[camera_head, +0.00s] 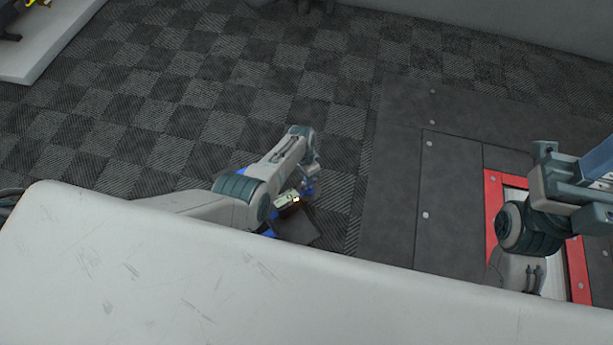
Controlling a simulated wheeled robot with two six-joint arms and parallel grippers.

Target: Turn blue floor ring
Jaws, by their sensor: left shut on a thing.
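Blue parts of the floor ring (269,233) show around and below my left forearm. Most of the ring is hidden behind my arm, and its full outline cannot be seen. My left gripper (307,187) is low over the floor, at a blue part of the ring, and is shut on it. The jaws are small and partly covered by my wrist. My right arm comes in at the right edge, over the red-framed floor opening. Its gripper is not visible.
A dark square plate (301,227) lies beside the ring. Dark metal floor panels (395,185) and a red frame (493,192) lie to the right. The checkered floor (150,105) is clear at the upper left. A pale platform (45,55) stands at the top left.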

